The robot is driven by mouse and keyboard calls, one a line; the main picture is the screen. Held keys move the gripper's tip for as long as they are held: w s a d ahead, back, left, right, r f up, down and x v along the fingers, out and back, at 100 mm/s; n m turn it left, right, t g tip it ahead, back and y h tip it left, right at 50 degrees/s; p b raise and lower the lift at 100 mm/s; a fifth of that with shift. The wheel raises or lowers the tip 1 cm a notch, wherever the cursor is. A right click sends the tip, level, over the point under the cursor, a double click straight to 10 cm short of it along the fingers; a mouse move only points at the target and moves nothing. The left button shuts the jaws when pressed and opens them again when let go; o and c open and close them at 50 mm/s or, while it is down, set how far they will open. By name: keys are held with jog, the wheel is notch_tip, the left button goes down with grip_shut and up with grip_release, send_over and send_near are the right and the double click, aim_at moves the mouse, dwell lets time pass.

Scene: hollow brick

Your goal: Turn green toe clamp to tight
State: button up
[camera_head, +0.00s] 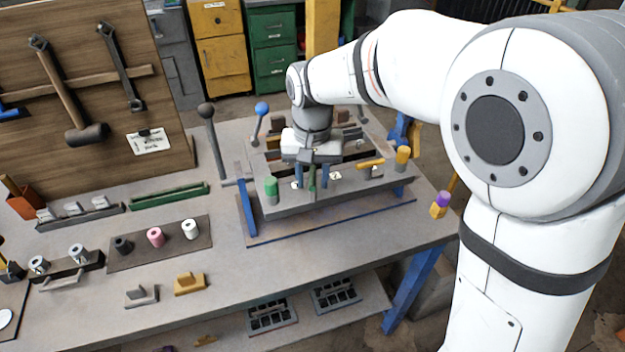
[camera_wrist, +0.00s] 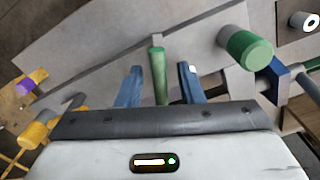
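A narrow green lever (camera_wrist: 157,75), which looks like the green toe clamp's handle, stands between my gripper's blue fingers in the wrist view. It also shows in the head view (camera_head: 311,180) at the front of the grey fixture (camera_head: 330,196). My gripper (camera_wrist: 160,69) is open around the lever, with a visible gap on each side; in the head view my gripper (camera_head: 311,176) points down at the fixture's front edge. The lever's lower end and the clamp's toe are hard to make out.
A green-capped cylinder (camera_head: 271,188) stands left of my gripper, also close by in the wrist view (camera_wrist: 249,50). An orange lever (camera_head: 370,163) and a yellow-capped cylinder (camera_head: 402,156) are to the right. A blue-knobbed lever (camera_head: 262,108) rises behind.

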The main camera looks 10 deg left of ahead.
aim_at(313, 175)
notch_tip(313, 175, up, 6)
jog(key=shift+r, duration=0.2)
jog(key=shift+c, duration=0.4)
